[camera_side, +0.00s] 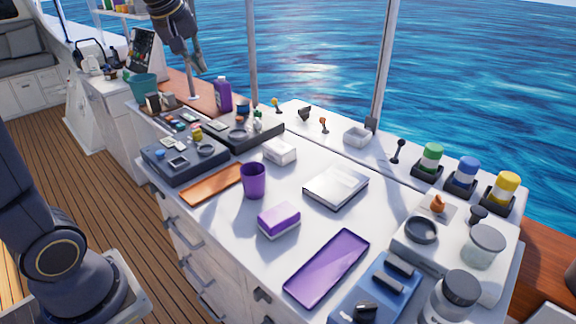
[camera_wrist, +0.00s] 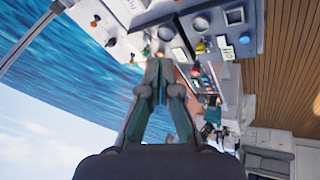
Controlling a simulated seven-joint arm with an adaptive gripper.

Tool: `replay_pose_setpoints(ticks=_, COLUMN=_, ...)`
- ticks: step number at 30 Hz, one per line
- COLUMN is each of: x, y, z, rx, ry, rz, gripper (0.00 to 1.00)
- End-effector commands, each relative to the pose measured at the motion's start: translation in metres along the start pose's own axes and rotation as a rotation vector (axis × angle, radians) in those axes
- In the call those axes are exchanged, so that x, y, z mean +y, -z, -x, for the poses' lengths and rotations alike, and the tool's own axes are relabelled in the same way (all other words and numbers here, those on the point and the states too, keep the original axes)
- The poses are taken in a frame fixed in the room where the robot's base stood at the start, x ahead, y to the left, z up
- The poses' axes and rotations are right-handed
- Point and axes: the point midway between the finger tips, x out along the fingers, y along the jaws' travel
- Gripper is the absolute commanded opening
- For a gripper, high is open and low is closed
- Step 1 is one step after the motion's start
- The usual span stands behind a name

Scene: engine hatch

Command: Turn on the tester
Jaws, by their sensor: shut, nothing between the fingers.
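No label marks the tester, and I cannot tell for certain which device it is. A dark grey control box (camera_side: 185,160) with small screens, buttons and a knob stands at the left end of the white counter. A second panel box (camera_side: 248,133) stands behind it. A panel box with knobs and small screens (camera_wrist: 222,25) also shows at the top of the wrist view. A blue device (camera_side: 377,290) with dark parts on top is at the front right. My gripper (camera_side: 201,68) is shut and empty, high above the counter's far left end; its fingers show in the wrist view (camera_wrist: 160,70).
A purple bottle (camera_side: 222,95) and a teal container (camera_side: 142,87) stand near the far end. A purple cup (camera_side: 253,181), an orange tray (camera_side: 213,184), a sponge (camera_side: 279,219) and a purple tray (camera_side: 327,267) occupy the counter. Window posts (camera_side: 384,65) rise behind.

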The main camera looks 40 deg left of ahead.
Motion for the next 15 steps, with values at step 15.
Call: replay_pose_setpoints(ticks=15, x=-0.109, y=0.144, z=-0.169, rx=0.087, ry=0.425, rz=0.348, gripper=0.0)
